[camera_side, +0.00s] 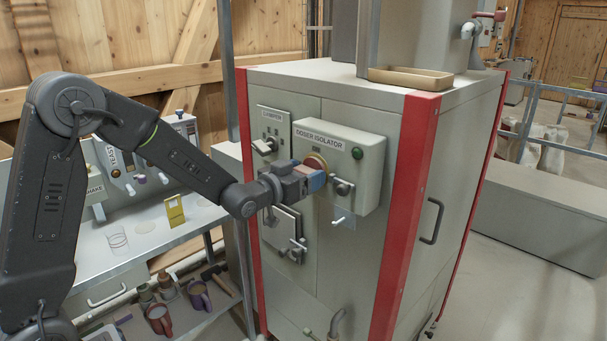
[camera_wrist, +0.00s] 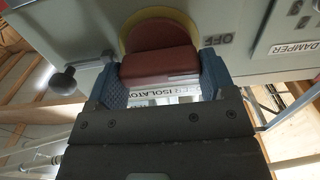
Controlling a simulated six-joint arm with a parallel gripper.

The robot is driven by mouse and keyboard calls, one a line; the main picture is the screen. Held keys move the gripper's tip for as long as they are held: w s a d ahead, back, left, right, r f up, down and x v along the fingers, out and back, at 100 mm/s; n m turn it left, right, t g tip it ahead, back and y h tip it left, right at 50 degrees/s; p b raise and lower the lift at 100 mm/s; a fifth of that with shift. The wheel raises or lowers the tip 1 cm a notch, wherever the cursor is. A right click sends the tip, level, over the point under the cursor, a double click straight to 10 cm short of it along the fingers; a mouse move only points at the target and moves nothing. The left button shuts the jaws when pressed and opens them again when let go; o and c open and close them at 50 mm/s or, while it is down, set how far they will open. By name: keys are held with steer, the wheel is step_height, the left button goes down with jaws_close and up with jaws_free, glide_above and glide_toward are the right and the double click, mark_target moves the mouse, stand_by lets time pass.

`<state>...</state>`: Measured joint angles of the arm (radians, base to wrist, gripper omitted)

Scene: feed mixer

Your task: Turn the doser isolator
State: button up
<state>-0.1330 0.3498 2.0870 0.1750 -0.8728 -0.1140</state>
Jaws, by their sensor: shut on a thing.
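The doser isolator is a pale grey box (camera_side: 359,165) with its name on a label (camera_side: 319,138), on the front of the cabinet. Its rotary switch (camera_side: 316,163) has a red handle on a yellow disc. My gripper (camera_side: 316,181) is at the switch from the front and hides much of it. In the wrist view, my gripper's blue fingers (camera_wrist: 163,72) are shut on the two sides of the red handle (camera_wrist: 158,65). The yellow disc (camera_wrist: 128,40) shows behind it. The word OFF (camera_wrist: 216,40) is beside the disc. Part of the isolator label (camera_wrist: 175,92) shows between the fingers.
A dark knob (camera_side: 343,187) sits close to my gripper on the box; it also shows in the wrist view (camera_wrist: 63,80). A green button (camera_side: 357,153) is at the upper right. The damper panel (camera_side: 272,130) and another latched panel (camera_side: 284,232) are close on the left.

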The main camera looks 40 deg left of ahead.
steer(key=shift+c, duration=1.4)
steer(key=shift+m, duration=0.3)
steer(key=m, duration=0.3)
steer(key=shift+d, duration=0.1)
steer(key=m, duration=0.5)
steer(key=shift+d, duration=0.1)
steer(key=m, duration=0.4)
steer(key=shift+f+m, duration=0.1)
steer(key=shift+m, duration=0.2)
steer(key=m, duration=0.4)
steer(key=shift+d+f+m, duration=0.1)
steer(key=shift+m, duration=0.2)
